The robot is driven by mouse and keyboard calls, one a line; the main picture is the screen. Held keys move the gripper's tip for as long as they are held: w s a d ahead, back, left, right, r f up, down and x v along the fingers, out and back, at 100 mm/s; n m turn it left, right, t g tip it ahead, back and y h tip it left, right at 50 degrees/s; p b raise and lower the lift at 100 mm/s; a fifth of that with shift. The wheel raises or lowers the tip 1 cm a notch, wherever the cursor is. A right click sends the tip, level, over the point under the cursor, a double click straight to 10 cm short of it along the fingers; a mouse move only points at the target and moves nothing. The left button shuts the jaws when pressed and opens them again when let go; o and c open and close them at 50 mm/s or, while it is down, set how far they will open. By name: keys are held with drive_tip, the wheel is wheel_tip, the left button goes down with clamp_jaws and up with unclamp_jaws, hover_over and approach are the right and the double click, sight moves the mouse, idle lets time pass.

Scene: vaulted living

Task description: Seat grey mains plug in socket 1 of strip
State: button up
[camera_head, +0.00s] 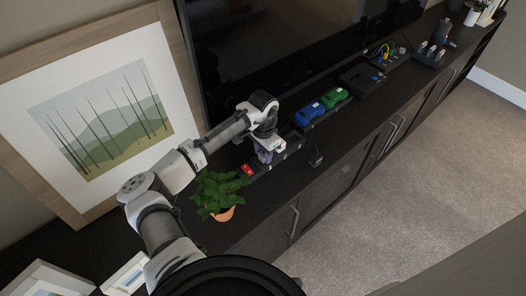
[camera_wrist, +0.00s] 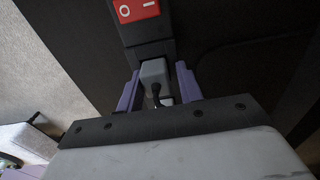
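The black power strip (camera_wrist: 156,48) has a red rocker switch (camera_wrist: 136,9) at one end. In the head view the switch (camera_head: 248,169) shows left of my gripper (camera_head: 264,155). The grey plug (camera_wrist: 154,71) is at the strip position closest to the switch, its dark cable toward the camera. My gripper (camera_wrist: 158,84) has its purple fingers on either side of the plug, with narrow dark gaps between, so it looks open around it. Whether the plug's face is flush with the strip is hidden. In the head view my gripper covers the plug.
A potted plant (camera_head: 218,192) stands close below my arm. Blue (camera_head: 309,113) and green (camera_head: 334,97) items sit right of the strip, and a small black object (camera_head: 315,157) lies near the cabinet's front edge. The television (camera_head: 290,40) stands behind.

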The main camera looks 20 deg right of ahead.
drive_tip(key=shift+s+d+f, duration=0.15)
drive_tip(key=shift+s+f, duration=0.3)
drive_tip(key=shift+s, duration=0.05)
wheel_tip(320, 180, up, 13)
drive_tip(key=b, duration=0.2)
drive_tip(key=shift+w+b, duration=0.25)
drive_tip(key=shift+b, duration=0.05)
drive_tip(key=shift+r, duration=0.1)
